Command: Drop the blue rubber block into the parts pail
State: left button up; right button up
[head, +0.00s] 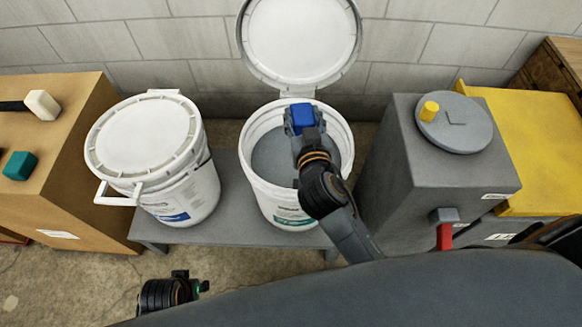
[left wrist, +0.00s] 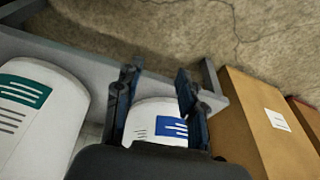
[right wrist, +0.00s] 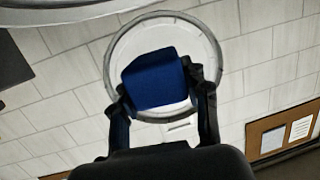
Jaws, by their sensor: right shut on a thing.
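The blue rubber block (head: 302,113) is held in my right gripper (head: 302,128), above the mouth of an open white pail (head: 285,205) with a green label. The pail's round lid (head: 299,38) is raised behind it. In the right wrist view the block (right wrist: 153,78) sits between the two fingers, with the round lid behind it. The visible inside of the open pail is grey; my right arm hides part of it. My left gripper (head: 190,285) is low at the front left; in the left wrist view its fingers (left wrist: 158,78) are apart and empty.
A closed white pail (head: 185,190) with a blue label stands left of the open one, on the same grey bench (head: 235,232). A grey box (head: 430,190) with a round lid stands to the right. A brown cabinet (head: 75,130) at left bears a mallet and a green block.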

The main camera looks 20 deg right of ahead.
notch_tip(320, 180, down, 3)
jog(key=shift+b, duration=1.25)
pick_arm(q)
jog(key=w+v, duration=0.2)
jog(key=v, duration=0.8)
jog(key=shift+r+t, duration=0.3)
jog(key=shift+r, duration=0.2)
pick_arm(e)
jog(key=shift+f, duration=0.15)
jog(key=o, duration=1)
jog(key=shift+s, duration=0.1)
jog(key=v, duration=1.1)
jog(key=shift+s, duration=0.4)
